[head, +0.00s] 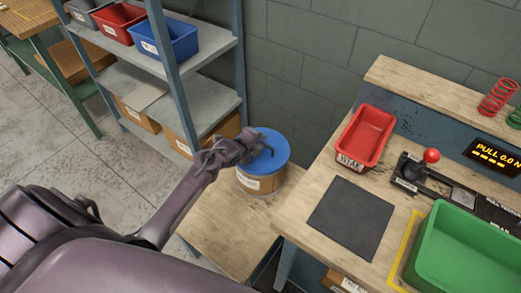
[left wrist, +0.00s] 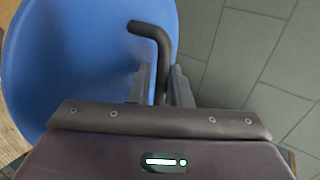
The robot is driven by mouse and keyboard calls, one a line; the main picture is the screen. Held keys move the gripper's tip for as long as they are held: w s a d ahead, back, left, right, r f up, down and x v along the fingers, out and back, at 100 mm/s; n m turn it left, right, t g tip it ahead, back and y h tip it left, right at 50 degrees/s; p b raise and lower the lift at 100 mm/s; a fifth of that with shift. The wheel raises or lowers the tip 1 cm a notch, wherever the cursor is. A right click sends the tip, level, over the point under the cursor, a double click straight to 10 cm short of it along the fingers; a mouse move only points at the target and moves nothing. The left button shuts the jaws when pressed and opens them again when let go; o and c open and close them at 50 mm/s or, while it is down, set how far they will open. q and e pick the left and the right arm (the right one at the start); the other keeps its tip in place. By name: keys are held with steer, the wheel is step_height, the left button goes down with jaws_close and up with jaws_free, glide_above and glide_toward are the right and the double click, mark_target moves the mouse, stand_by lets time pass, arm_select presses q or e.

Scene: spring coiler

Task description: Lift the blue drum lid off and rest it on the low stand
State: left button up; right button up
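The blue drum lid (head: 272,146) sits on top of the cardboard-brown drum (head: 262,184), which has a white label. My left gripper (head: 255,146) is over the lid from the left and covers part of it. In the left wrist view the lid (left wrist: 75,60) fills the left side, and its dark bent handle (left wrist: 152,32) passes between the two fingers (left wrist: 161,85). The fingers are close together on either side of the handle and look shut on it. A low wooden stand (head: 225,235) is beside and under the drum. My right gripper is not in view.
A workbench (head: 305,205) at right holds a red bin (head: 366,137), a dark mat (head: 351,217), a green bin (head: 470,255) and a red-knobbed lever (head: 431,157). A metal shelf (head: 205,100) with bins stands behind at left. The stand's front part is bare.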

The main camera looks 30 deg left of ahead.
arm_select(q)
jaws_close()
steer(key=shift+r, duration=0.2)
